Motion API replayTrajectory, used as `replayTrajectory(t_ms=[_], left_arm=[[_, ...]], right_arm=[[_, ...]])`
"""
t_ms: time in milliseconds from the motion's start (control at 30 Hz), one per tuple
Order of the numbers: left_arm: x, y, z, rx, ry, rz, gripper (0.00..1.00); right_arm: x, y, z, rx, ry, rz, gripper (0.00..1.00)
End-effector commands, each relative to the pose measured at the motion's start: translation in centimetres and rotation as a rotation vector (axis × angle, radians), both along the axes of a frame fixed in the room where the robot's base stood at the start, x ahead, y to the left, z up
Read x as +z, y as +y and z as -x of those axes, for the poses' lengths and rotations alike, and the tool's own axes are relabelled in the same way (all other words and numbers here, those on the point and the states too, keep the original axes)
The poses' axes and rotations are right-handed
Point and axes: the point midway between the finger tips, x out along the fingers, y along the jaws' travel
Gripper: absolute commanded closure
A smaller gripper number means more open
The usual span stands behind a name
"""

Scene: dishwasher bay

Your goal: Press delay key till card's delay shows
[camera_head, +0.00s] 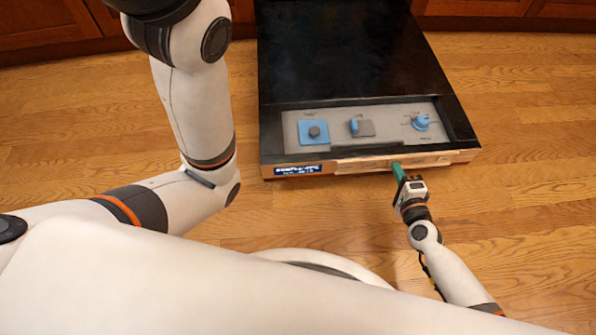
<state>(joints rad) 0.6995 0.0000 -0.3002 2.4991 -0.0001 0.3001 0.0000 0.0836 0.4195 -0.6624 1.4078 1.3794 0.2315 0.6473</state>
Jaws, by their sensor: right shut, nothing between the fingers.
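A black dishwasher unit (350,55) stands ahead with a grey control panel (375,138) on its top front. The panel carries a dark knob on a blue square (314,131), a blue switch (360,127) and a blue dial (421,121). A small dark blue display (298,170) with light text sits at the left of the front edge; its text is too small to read. My right gripper (398,171) is shut and empty, with its green fingertips at the front edge strip, right of the middle. Whether they touch it I cannot tell. The delay key and the card cannot be made out.
My left arm rises at the left of the unit, and its gripper is out of view. Wooden floor (530,110) lies clear around the unit. Brown wooden cabinets (40,22) line the back.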

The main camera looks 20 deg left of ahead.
Motion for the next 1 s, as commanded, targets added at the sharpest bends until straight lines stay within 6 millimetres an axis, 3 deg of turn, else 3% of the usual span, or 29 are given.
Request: replayTrajectory(t_ms=[467, 1000], left_arm=[[0.0, 0.0, 0.0, 0.000, 0.000, 0.000, 0.64], [0.3, 0.0, 0.1, 0.000, -0.001, 0.000, 0.64]], right_arm=[[0.0, 0.1, -0.2, 0.000, 0.000, 0.000, 1.00], [-0.1, -1.4, 3.8, -0.001, 0.002, 0.001, 1.00]])
